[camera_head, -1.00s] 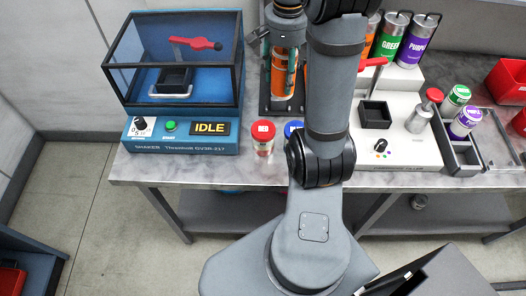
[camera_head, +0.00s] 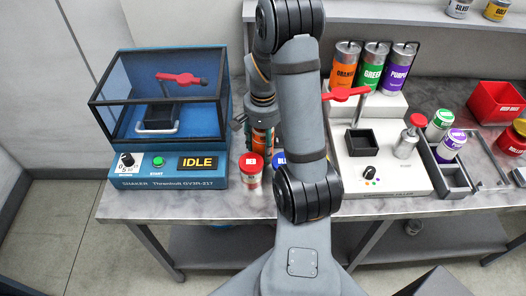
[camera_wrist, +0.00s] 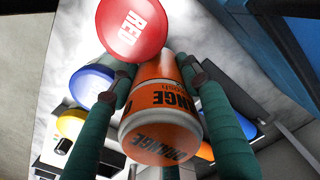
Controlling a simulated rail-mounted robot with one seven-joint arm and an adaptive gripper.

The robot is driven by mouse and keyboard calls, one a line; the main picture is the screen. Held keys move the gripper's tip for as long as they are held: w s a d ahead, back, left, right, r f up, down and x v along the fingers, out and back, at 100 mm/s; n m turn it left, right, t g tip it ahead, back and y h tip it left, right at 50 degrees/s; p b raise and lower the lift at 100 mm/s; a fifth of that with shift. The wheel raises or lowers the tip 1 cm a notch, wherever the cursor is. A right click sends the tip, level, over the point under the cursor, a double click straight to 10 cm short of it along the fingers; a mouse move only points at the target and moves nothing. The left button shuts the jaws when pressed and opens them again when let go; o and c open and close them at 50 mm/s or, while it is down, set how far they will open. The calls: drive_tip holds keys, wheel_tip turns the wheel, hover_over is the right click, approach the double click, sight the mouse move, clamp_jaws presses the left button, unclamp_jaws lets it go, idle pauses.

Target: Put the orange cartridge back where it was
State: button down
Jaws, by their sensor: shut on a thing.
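My gripper (camera_wrist: 155,88) is shut on an orange container (camera_wrist: 160,125) marked ORANGE; its fingers press on both sides. In the head view this container (camera_head: 262,140) shows below my wrist, just behind the red-lidded jar (camera_head: 251,163). I cannot tell whether it touches the table. Another orange cartridge (camera_head: 345,68), labelled ORANGE, stands upright in the white rack at the back, left of the green cartridge (camera_head: 372,68) and the purple cartridge (camera_head: 400,70).
A blue shaker (camera_head: 170,175) reading IDLE stands left. A blue-lidded jar (camera_head: 281,159) is partly hidden by my arm. The white filler machine (camera_head: 400,180) stands right, with a red lever (camera_head: 346,94). Jars and red bins (camera_head: 497,103) are further right.

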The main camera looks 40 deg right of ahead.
sight(263, 152)
drive_tip(key=shift+f, duration=1.45)
drive_tip(key=shift+f, duration=0.15)
drive_tip(key=c, duration=1.2)
unclamp_jaws()
drive_tip(key=shift+o, duration=0.2)
wheel_tip(263, 152, up, 11)
drive_tip(key=shift+r, duration=0.2)
drive_tip(key=o, duration=0.4)
drive_tip(key=shift+r, duration=0.45)
drive_tip(key=shift+c, duration=0.2)
